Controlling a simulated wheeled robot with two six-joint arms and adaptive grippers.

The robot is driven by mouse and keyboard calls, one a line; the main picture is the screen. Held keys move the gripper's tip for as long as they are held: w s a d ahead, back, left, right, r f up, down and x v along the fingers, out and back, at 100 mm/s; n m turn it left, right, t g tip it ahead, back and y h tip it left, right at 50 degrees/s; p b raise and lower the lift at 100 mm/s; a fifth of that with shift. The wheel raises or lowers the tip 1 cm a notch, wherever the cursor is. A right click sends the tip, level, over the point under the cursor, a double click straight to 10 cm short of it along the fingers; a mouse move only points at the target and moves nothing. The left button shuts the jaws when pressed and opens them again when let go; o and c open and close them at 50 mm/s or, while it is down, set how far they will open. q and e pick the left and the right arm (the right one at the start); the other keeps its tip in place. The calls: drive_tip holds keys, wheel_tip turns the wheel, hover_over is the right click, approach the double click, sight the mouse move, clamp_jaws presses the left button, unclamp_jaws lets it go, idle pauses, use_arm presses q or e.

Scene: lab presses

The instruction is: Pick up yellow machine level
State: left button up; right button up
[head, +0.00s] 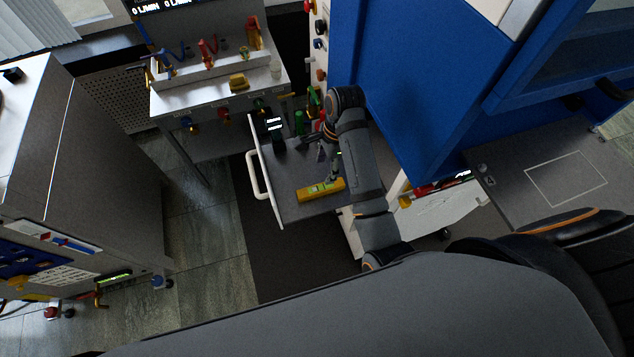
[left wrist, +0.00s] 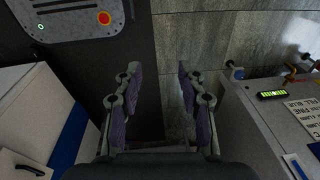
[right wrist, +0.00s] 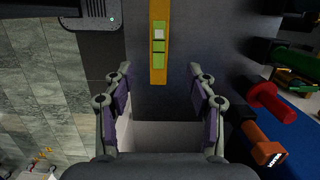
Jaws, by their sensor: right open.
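The yellow machine level (head: 321,190) lies flat on the grey bottom of the open drawer (head: 285,209), near its front. In the right wrist view the level (right wrist: 158,70) stands lengthwise at the top middle, with pale green windows. My left gripper (left wrist: 158,80) is open and empty above the floor, outside the head view.
A red-handled tool (right wrist: 272,100) and an orange tool (right wrist: 262,143) lie to the right of my right gripper. The white drawer handle (head: 256,176) sticks out left. A blue press (head: 425,90) stands close on the right. A bench (head: 185,103) with tools stands behind.

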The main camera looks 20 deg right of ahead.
sight(321, 187)
drive_tip(key=f+b, duration=0.3)
drive_tip(key=shift+s+a+f, duration=0.15)
drive_tip(key=shift+s+f, duration=0.05)
drive_tip(key=shift+s+a+f+p, duration=0.1)
drive_tip(key=shift+a+f+p, duration=0.05)
drive_tip(key=shift+f+p, duration=0.45)
drive_tip(key=shift+f, duration=0.3)
drive_tip(key=f+p, duration=0.1)
drive_tip(key=f, duration=0.1)
drive_tip(key=f+p, duration=0.1)
drive_tip(key=f, duration=0.1)
drive_tip(key=shift+a+f, duration=0.2)
drive_tip(key=shift+f, duration=0.35)
use_arm(q)
drive_tip(key=shift+s+a+r, duration=0.1)
drive_tip(key=shift+s+r, duration=0.1)
drive_tip(key=shift+s, duration=0.2)
use_arm(e)
drive_tip(key=shift+w, duration=0.2)
clamp_jaws()
